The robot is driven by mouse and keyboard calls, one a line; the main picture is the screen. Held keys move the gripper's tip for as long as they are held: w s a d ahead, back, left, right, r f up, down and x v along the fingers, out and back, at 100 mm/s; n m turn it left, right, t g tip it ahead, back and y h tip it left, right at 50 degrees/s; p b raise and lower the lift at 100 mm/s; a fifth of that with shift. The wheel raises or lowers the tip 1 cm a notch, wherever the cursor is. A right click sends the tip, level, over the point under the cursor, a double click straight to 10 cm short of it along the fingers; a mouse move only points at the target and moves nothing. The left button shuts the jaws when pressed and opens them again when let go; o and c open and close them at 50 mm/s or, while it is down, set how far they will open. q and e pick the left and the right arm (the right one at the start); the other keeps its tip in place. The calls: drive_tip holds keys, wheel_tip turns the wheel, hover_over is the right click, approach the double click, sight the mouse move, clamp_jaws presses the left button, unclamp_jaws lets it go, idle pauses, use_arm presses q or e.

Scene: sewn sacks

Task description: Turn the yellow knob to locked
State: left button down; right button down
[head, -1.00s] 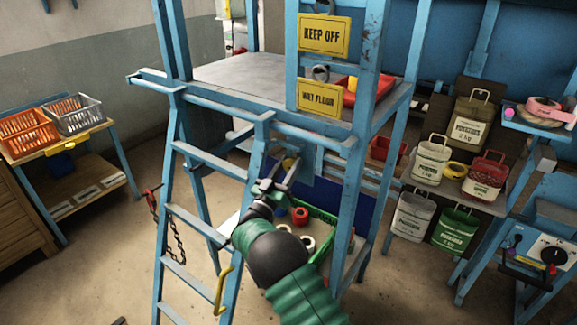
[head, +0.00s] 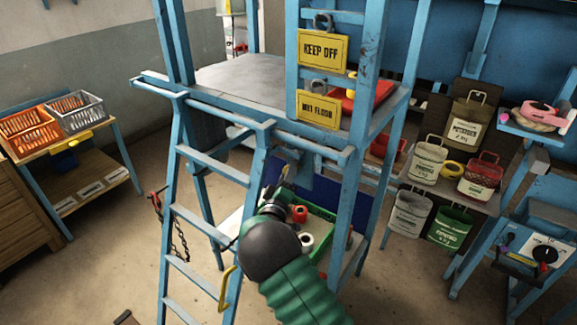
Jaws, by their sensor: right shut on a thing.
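The yellow knob (head: 286,168) shows as a small yellow patch under the blue platform, in front of a blue panel. My right arm comes in from the bottom, and its gripper (head: 282,178) is at the knob, shut on it. My dark wrist and green forearm hide much of the gripper, so the fingers and the knob's pointing direction are hard to make out. No locked mark can be read at the knob. My left gripper is not in view.
A blue ladder (head: 211,215) stands left of my arm, with blue frame posts to the right. A green crate (head: 318,212) with red and white rolls sits below. Sacks hang on a rack (head: 424,215) at the right. Floor is open at left.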

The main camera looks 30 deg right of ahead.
drive_tip(key=n+p, duration=0.1)
drive_tip(key=n, duration=0.1)
drive_tip(key=n+y+p, duration=0.1)
drive_tip(key=p, duration=0.1)
drive_tip(key=n+y+p, duration=0.1)
drive_tip(key=n+p, duration=0.1)
drive_tip(key=shift+r+n+g, duration=0.3)
drive_tip(key=shift+f+n+g+y+p, duration=0.15)
drive_tip(key=shift+n+y+p, duration=0.05)
drive_tip(key=shift+n+p, duration=0.45)
drive_tip(key=shift+f+n+g+y+p, duration=0.1)
drive_tip(key=shift+n+g+y+p, duration=0.1)
drive_tip(key=shift+n+p, duration=0.4)
drive_tip(key=c, duration=1.2)
unclamp_jaws()
drive_tip(key=shift+f, duration=0.1)
drive_tip(key=shift+c, duration=0.2)
drive_tip(key=o, duration=0.3)
drive_tip(key=shift+w+f, duration=0.1)
drive_tip(key=shift+w, duration=0.1)
drive_tip(key=shift+o, duration=0.2)
drive_tip(key=shift+d, duration=0.1)
